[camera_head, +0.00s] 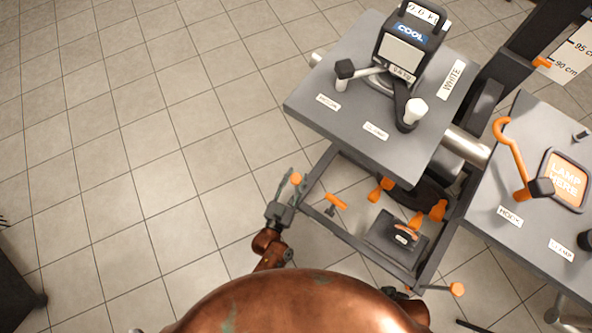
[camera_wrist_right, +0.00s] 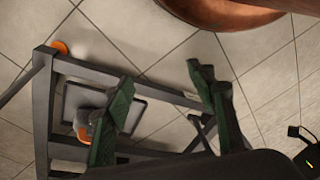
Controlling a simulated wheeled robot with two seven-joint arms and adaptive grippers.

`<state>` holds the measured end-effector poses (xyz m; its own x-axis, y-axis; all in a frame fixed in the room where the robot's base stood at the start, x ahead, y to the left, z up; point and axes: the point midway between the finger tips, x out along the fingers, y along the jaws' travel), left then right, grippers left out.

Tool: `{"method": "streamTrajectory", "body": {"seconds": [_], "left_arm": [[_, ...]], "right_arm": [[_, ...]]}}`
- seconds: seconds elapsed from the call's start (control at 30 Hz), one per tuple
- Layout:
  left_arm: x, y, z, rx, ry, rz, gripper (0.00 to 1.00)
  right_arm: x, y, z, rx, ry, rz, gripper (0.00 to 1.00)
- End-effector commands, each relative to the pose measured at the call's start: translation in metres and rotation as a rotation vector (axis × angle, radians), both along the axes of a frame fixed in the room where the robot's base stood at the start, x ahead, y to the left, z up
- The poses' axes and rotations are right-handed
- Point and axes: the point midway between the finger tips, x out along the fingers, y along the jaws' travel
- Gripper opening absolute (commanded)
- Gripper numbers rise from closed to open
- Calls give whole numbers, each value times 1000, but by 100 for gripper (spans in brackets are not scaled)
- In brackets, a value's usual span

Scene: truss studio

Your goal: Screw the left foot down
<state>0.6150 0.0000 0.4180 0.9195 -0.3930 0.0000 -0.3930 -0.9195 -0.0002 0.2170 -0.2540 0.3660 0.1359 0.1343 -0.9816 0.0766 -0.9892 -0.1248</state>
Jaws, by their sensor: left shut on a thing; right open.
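The left foot (camera_head: 296,179) is an orange knob at the left corner of the dark floor frame (camera_head: 346,236) in the head view. My left gripper (camera_head: 290,187) is shut on it, with its fingers around the knob; they hide part of it. The foot's thread cannot be seen. Another orange foot (camera_head: 457,289) is at the frame's near right corner. In the right wrist view my right gripper (camera_wrist_right: 161,76) is open, its green fingers apart with nothing between them, above the frame (camera_wrist_right: 42,110). An orange foot (camera_wrist_right: 60,47) shows at a frame corner there.
Orange-handled knobs (camera_head: 337,201) and other orange parts (camera_head: 438,210) are around the frame. A dark box (camera_head: 398,238) lies inside it. Above are a grey table (camera_head: 345,65) with a COOL lamp unit (camera_head: 405,47) and a second table (camera_head: 500,190).

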Motion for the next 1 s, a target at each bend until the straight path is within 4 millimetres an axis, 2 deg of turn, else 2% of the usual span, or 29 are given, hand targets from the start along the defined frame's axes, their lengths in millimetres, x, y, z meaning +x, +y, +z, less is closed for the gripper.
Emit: {"method": "streamTrajectory", "body": {"seconds": [0.27, 0.6, 1.0], "left_arm": [[1, 3, -1, 12, -3, -190, 8], [0, 2, -4, 7, 0, -405, 8], [0, 1, -1, 2, 2, -500, 8]], "right_arm": [[0, -5, 7, -10, 6, -4, 51], [17, 14, -23, 38, -74, -3, 51], [31, 24, -35, 67, -138, -9, 51]]}}
